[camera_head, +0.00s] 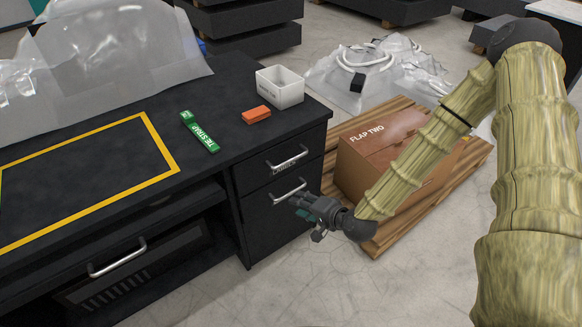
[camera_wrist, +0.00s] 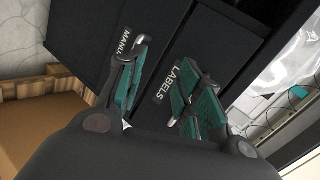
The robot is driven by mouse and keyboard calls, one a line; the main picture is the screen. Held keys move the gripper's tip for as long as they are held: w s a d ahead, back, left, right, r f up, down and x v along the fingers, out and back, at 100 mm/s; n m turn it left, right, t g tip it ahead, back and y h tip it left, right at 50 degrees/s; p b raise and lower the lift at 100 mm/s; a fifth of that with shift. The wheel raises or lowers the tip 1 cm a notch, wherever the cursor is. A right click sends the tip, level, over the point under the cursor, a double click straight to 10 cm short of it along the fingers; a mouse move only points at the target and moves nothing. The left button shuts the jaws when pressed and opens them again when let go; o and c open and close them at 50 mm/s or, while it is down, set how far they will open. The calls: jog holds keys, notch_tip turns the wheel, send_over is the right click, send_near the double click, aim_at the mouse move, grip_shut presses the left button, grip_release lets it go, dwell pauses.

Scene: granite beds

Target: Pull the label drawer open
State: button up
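The label drawer (camera_head: 262,173) is the upper drawer at the desk's right end. It looks shut, with a silver bar handle (camera_head: 287,160) above its "LABELS" text. A lower drawer (camera_head: 262,222) has a similar handle (camera_head: 288,193). My gripper (camera_head: 303,208) is in front of the drawer fronts, close to the lower handle in the head view. In the wrist view my gripper (camera_wrist: 163,95) has its teal-padded fingers spread apart with nothing seen held. The "LABELS" tag (camera_wrist: 171,82) shows between the fingers, and a "MANU..." tag (camera_wrist: 122,42) beside the left finger. The label handle is not clear there.
A cardboard box (camera_head: 375,165) on a wooden pallet (camera_head: 463,155) stands right of the drawers, beneath my arm. Floor in front is clear.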

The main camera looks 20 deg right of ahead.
aim_at(292, 161)
jog(key=w+d+r+m+t+b, duration=0.2)
jog(key=w+d+r+m+t, duration=0.15)
jog(key=w+d+r, duration=0.2)
jog(key=shift+n, duration=0.25)
jog(key=x, duration=0.7)
jog(key=a+r+x, duration=0.1)
jog(key=x, duration=0.3)
jog(key=shift+w+f, duration=0.1)
jog(key=shift+w, duration=0.1)
grip_shut()
